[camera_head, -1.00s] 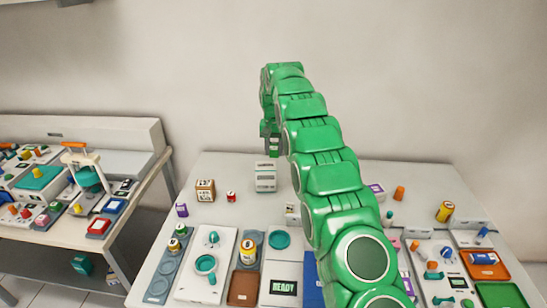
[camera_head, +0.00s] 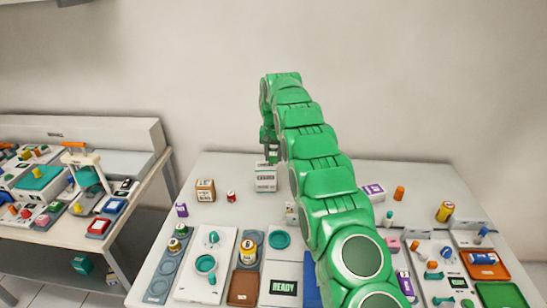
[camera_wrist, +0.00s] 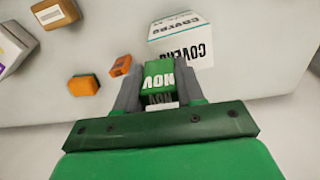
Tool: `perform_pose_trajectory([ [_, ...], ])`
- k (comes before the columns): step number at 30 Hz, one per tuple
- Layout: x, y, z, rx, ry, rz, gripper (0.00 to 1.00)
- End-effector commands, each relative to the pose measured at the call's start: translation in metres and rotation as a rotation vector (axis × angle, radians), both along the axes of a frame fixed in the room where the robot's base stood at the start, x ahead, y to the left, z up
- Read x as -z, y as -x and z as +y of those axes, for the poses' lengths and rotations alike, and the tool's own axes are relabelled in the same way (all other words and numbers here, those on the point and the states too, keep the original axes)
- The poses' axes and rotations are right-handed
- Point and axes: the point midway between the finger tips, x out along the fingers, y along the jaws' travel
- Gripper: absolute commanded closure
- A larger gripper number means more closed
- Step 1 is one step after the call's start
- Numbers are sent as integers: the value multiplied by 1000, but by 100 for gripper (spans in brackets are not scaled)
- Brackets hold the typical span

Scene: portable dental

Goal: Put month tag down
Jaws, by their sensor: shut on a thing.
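My gripper (camera_wrist: 158,92) is shut on the month tag (camera_wrist: 158,72), a small green piece with white letters that read NOV, upside down in the wrist view. A white piece shows below its letters, between the fingers. In the head view my gripper (camera_head: 269,155) is at the back of the table, at the top of a white box; the tag cannot be made out there. The white COVERS box (camera_wrist: 188,48) is just beyond the tag in the wrist view, and it also shows in the head view (camera_head: 265,181). I cannot tell whether tag and box touch.
A brown-and-white box (camera_head: 205,190), a red can (camera_head: 231,197) and a purple item (camera_head: 182,210) stand left of the COVERS box. Two orange items (camera_wrist: 83,84) show left of my gripper in the wrist view. Trays and a READY panel (camera_head: 284,287) fill the front.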

Motion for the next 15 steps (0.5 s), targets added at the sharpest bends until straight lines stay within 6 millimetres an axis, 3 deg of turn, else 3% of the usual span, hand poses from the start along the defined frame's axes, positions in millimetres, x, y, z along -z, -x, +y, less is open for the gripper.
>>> perform_pose_trajectory([
  [4,11,1,0,0,1,2,91],
  [15,13,0,0,0,0,-1,91],
])
